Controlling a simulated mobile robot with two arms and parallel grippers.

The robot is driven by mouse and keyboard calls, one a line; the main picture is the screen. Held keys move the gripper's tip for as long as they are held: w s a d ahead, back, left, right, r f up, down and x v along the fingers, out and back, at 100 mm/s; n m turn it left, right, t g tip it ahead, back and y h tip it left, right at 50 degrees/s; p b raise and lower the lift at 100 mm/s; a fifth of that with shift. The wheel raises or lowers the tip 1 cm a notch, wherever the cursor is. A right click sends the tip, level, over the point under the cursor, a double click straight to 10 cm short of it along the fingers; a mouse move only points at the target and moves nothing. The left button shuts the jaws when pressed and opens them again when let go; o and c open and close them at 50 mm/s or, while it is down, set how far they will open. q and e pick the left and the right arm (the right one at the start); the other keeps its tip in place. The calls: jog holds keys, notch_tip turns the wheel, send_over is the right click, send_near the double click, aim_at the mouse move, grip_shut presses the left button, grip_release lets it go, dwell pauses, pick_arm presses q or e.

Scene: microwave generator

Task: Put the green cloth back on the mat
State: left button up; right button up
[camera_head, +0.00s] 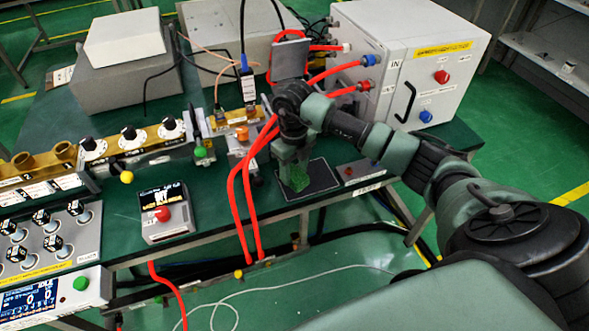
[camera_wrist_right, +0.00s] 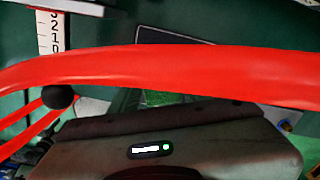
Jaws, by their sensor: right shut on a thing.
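The green cloth (camera_head: 296,181) is a small crumpled bundle at the tips of my right gripper (camera_head: 291,166), which points down and is shut on it. The cloth is over the left part of the dark, light-edged mat (camera_head: 322,177) near the table's front edge. I cannot tell whether it touches the mat. In the right wrist view a strip of the green cloth (camera_wrist_right: 165,98) shows between a red hose and my gripper body; the fingertips are hidden. My left gripper is not in view.
Red hoses (camera_head: 247,205) hang just left of my right gripper, and one red hose (camera_wrist_right: 180,68) crosses close before the wrist camera. A white cabinet (camera_head: 432,75) stands behind to the right. A grey box with a red button (camera_head: 163,214) sits to the left.

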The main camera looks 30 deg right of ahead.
aim_at(294, 174)
jog(key=shift+f, duration=0.15)
jog(key=o, duration=1.5)
jog(key=shift+c, duration=0.2)
notch_tip(294, 174, up, 12)
jog(key=b, duration=0.2)
jog(key=shift+r, duration=0.2)
